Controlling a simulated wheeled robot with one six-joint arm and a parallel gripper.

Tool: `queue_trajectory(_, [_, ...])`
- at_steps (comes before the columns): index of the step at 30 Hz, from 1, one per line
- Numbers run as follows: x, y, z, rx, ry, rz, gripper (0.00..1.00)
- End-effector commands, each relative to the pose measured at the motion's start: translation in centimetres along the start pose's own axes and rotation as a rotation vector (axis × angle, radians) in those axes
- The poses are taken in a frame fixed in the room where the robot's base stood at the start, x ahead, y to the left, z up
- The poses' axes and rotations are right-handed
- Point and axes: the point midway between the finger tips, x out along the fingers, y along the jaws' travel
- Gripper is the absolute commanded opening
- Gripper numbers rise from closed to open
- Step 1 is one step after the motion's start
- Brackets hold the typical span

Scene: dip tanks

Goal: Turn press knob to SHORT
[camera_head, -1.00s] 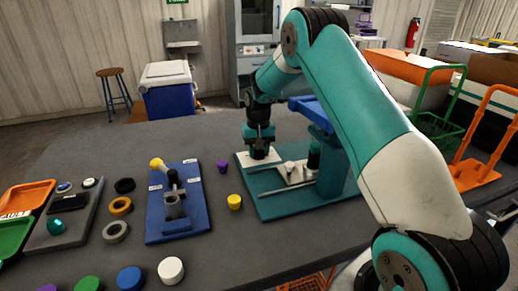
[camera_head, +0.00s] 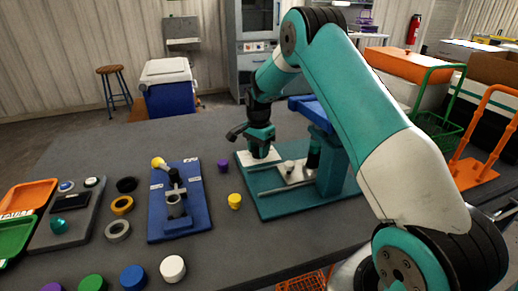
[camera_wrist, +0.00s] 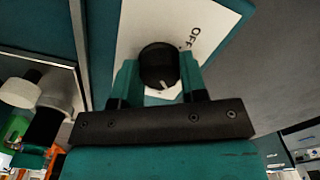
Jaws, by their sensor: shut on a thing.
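The press knob (camera_wrist: 158,62) is a round black dial with a white pointer mark, on a white label plate (camera_wrist: 205,20). My gripper (camera_wrist: 158,74) has its two teal fingers on either side of the knob and is shut on it. In the wrist view the pointer mark faces the bottom, towards my gripper's body. Part of the word OFF shows right of the knob; no SHORT label is legible. In the head view my gripper (camera_head: 260,155) is over the white plate (camera_head: 244,160) on the teal press base (camera_head: 275,208), and hides the knob.
The press column (camera_head: 332,165) stands right of my gripper. Rings and coloured caps lie farther left. The table behind the press is clear.

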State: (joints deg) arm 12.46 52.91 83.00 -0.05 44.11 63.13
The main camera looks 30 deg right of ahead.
Motion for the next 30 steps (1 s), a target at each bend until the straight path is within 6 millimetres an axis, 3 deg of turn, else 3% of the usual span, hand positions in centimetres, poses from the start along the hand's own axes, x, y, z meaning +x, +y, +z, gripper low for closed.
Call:
queue_trajectory(12, [-0.16, -0.03, -0.19, 0.238, 0.003, -0.003, 0.16])
queue_trajectory(30, [-0.15, 0.0, -0.22, 0.291, 0.004, -0.003, 0.16])
